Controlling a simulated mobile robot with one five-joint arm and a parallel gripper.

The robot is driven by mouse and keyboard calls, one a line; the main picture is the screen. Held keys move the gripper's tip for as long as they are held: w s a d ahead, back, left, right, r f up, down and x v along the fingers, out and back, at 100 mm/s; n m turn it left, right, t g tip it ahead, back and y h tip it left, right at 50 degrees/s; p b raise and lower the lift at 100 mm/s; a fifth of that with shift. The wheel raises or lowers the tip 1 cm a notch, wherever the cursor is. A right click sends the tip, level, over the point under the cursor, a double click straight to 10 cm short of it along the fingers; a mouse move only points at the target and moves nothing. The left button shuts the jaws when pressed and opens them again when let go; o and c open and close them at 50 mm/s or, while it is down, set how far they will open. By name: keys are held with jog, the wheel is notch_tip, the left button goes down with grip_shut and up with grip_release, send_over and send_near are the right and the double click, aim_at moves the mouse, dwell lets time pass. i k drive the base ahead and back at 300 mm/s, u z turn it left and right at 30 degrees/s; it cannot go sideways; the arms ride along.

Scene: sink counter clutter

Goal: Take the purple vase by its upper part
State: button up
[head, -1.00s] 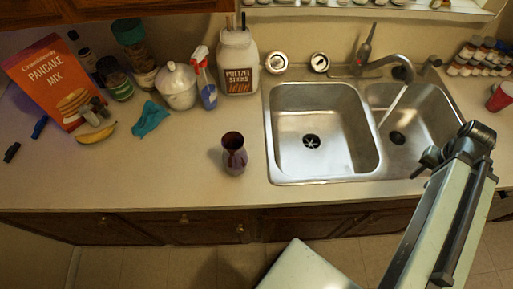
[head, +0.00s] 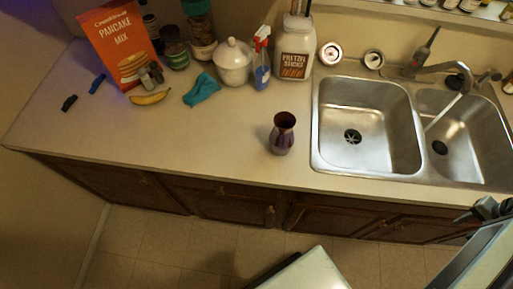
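The purple vase (head: 283,133) stands upright on the counter in the head view, a little left of the sink and near the front edge. It is dark and glossy, with a flared open rim at the top and a narrower neck below it. Nothing touches it, and its upper part is unobstructed. Part of my arm shows at the lower right edge of the view, well to the right of the vase. I cannot make out my gripper in this view.
A double steel sink (head: 318,150) lies right of the vase. Behind the vase stand a pretzel jar (head: 294,55), a spray bottle (head: 262,60) and a white lidded pot (head: 233,62). A teal cloth (head: 201,89) and banana (head: 150,98) lie left. Counter around the vase is clear.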

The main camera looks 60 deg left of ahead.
aim_at(281, 137)
jog(key=k, duration=2.25)
jog(key=u, duration=1.8)
jog(key=i, duration=1.55)
